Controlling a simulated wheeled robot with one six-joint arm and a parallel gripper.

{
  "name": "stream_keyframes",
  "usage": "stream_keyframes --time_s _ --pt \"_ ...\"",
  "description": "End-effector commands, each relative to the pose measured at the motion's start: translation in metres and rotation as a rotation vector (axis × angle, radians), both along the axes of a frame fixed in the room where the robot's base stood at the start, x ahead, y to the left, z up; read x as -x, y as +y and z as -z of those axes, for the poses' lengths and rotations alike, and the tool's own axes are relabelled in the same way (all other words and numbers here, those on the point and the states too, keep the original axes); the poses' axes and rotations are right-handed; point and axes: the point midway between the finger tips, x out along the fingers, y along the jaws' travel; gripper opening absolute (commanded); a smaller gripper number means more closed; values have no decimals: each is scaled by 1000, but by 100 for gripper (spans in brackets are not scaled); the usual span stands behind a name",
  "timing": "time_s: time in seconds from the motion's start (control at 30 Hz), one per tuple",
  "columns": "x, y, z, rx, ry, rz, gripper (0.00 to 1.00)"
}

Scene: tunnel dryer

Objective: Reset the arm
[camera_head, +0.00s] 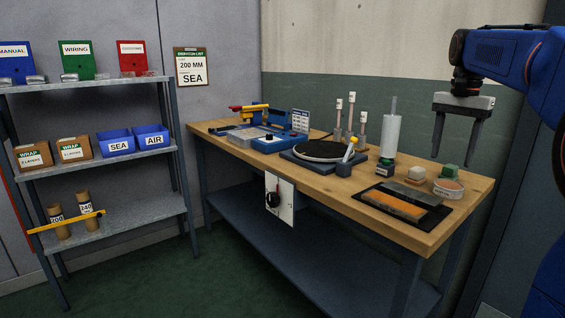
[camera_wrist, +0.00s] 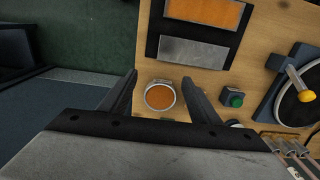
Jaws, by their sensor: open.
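My gripper (camera_head: 457,136) hangs from the blue arm at the right, above the right end of the wooden workbench (camera_head: 345,190). Its two dark fingers point down and stand apart with nothing between them. In the wrist view my gripper (camera_wrist: 157,92) is also open. Below it, a round tin with an orange top (camera_wrist: 160,97) shows between the fingers on the bench. The same round tin (camera_head: 447,188) sits near the bench's right end in the head view, below the gripper and apart from it.
The bench holds a black turntable (camera_head: 325,151), a tray with an orange pad (camera_head: 393,203), a white cylinder (camera_head: 390,136), a green button (camera_wrist: 234,100) and upright tools. A shelf rack (camera_head: 110,153) with bins and boxes stands left. The floor (camera_head: 240,270) before the bench is clear.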

Motion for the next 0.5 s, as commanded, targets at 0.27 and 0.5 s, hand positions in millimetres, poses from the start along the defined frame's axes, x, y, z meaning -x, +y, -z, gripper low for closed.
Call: stream_keyframes --time_s 0.27,0.5 --pt "17 15 7 7 -22 -54 57" --pt "41 34 18 19 -55 -129 57"
